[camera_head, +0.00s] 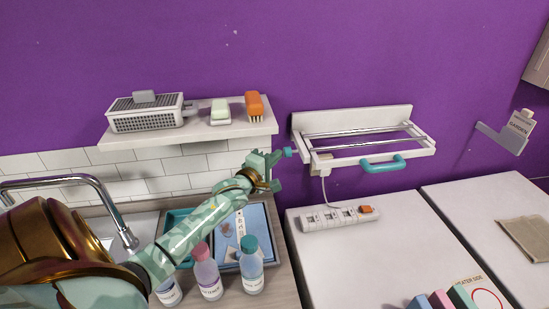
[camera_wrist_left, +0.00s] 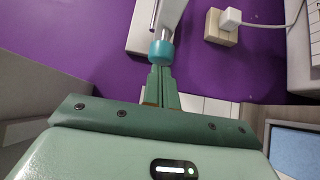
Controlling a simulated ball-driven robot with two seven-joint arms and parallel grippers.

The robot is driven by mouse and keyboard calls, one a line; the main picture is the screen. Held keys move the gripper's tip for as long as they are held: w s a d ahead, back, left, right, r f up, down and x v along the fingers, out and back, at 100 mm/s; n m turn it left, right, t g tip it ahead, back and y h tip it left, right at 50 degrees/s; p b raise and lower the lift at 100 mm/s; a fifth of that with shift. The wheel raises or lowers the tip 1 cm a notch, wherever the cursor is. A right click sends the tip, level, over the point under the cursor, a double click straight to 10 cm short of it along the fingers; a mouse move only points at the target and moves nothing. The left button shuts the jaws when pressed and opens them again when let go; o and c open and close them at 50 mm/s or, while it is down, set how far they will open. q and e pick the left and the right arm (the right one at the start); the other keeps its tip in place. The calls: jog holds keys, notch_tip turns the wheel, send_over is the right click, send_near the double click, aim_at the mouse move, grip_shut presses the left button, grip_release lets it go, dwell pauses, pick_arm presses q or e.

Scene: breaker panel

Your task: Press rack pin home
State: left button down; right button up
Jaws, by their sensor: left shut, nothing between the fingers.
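The white wall rack (camera_head: 350,118) has metal rails and a teal front handle (camera_head: 384,164). Its pin (camera_head: 288,152) sticks out at the rack's left end with a teal knob. In the left wrist view the pin's teal knob (camera_wrist_left: 161,52) sits on a short metal shaft, part of which shows outside the white side plate. My left gripper (camera_head: 273,160) is just left of the knob. Its shut fingers (camera_wrist_left: 160,74) point at the knob with nothing between them. The fingertips are at the knob's end; I cannot tell whether they touch. My right gripper is not in view.
A shelf (camera_head: 190,136) holds a grater-like box, a green-and-white block and an orange brush. A plug in a socket (camera_wrist_left: 228,25) sits close right of the pin. A power strip (camera_head: 340,217) lies below the rack. Bottles (camera_head: 206,272) and a tray stand under my left arm.

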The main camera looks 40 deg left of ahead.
pick_arm(q)
jog(key=shift+w+d+p, duration=0.6)
jog(key=shift+w+d, duration=0.05)
jog(key=shift+w, duration=0.15)
jog(key=shift+s, duration=0.1)
jog(key=s+d, duration=0.1)
jog(key=s, duration=1.5)
jog(key=shift+d+p, duration=0.35)
